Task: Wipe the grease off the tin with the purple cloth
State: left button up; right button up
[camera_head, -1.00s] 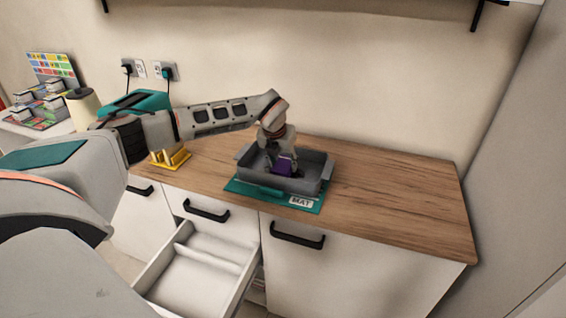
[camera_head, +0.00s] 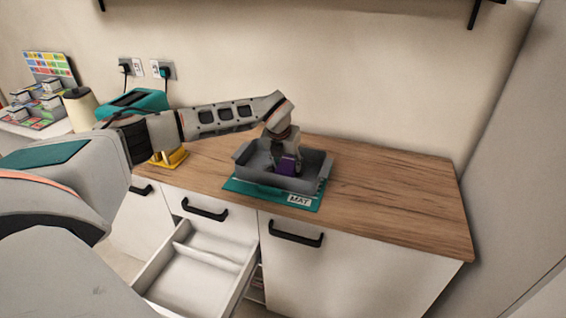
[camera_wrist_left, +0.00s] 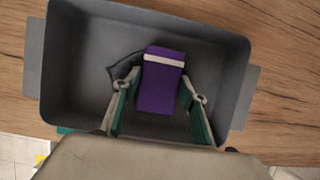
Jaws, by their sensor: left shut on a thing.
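The tin (camera_head: 253,177) is a grey, open rectangular pan with end handles, on a teal mat. In the left wrist view the tin (camera_wrist_left: 75,105) fills most of the picture. My left gripper (camera_head: 286,162) reaches down into the tin, shut on the purple cloth (camera_head: 288,165). In the left wrist view the folded cloth (camera_wrist_left: 160,85), with a pale stripe, sits between the two fingers over the tin's floor. A darker patch with a sharp edge shows just left of the cloth; I cannot tell if it is grease or shadow. My right gripper is not in view.
The teal mat (camera_head: 265,193) lies on the wooden worktop (camera_head: 400,205), which is clear to the right. A drawer (camera_head: 205,268) stands open below. A yellow stand (camera_head: 170,158) and a teal appliance (camera_head: 135,102) are at the left. The wall is behind.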

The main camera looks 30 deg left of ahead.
aim_at(299, 176)
pick_arm(q)
jog(key=shift+w+d, duration=0.25)
jog(key=shift+d, duration=0.65)
jog(key=shift+d+f, duration=0.1)
jog(key=shift+d, duration=0.05)
jog(key=shift+d, duration=0.1)
jog(key=shift+w+d+f, duration=0.1)
jog(key=shift+w+d, duration=0.1)
jog(key=shift+d, duration=0.7)
jog(key=shift+w+d, duration=0.25)
jog(key=shift+d, duration=0.65)
jog(key=shift+a, duration=0.1)
jog(key=shift+s+a+p, duration=0.25)
jog(key=shift+a+p, duration=0.1)
jog(key=shift+a, duration=0.55)
